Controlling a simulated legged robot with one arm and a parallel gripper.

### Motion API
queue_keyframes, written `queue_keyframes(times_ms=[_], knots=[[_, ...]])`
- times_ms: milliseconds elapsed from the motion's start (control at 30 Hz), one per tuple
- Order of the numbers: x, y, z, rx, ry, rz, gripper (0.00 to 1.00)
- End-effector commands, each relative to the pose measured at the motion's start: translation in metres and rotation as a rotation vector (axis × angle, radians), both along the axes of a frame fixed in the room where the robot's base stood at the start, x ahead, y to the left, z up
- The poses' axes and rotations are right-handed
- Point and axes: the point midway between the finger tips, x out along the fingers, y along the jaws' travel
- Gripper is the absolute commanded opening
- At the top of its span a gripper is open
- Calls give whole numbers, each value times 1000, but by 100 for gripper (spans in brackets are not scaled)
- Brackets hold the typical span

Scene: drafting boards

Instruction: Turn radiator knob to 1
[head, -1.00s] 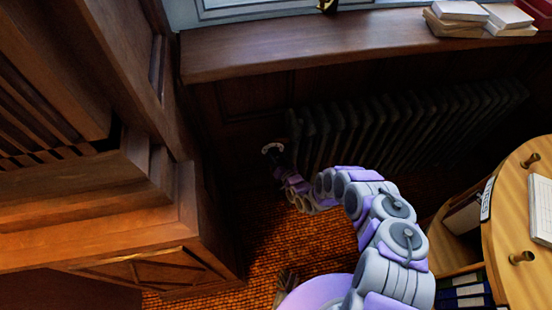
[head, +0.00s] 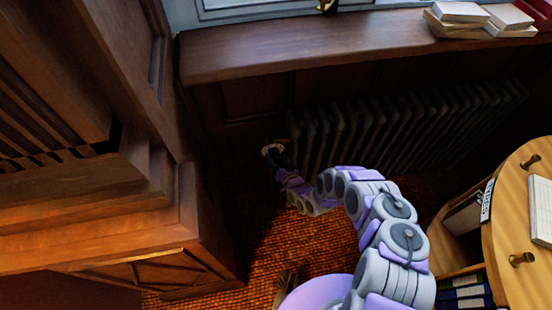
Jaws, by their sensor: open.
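A dark cast-iron radiator (head: 400,125) stands under the window sill in the head view. A small pale ring-like shape, which looks like the radiator knob (head: 271,149), shows at its left end, low on the wall side. My gripper (head: 275,155) is at that spot, at the end of my arm, and is open. It overlaps the knob in the picture; I cannot tell whether the fingers are around it or touching it. The knob's numbers are too small and dark to read.
A wooden cabinet (head: 120,225) fills the left side, close to my gripper. The wooden sill (head: 330,48) juts out above the radiator, with stacked books (head: 480,20) on it. A round-edged desk (head: 520,215) stands at the right. Orange-brown carpet (head: 270,255) lies between.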

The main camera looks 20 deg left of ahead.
Motion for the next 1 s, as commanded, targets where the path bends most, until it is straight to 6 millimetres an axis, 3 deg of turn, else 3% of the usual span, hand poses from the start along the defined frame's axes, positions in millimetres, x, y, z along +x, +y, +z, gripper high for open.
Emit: queue_keyframes(times_ms=[800, 1000], knots=[[-97, -105, 19, -4, 5, -5, 78], [-110, -116, 22, -3, 4, -2, 78]])
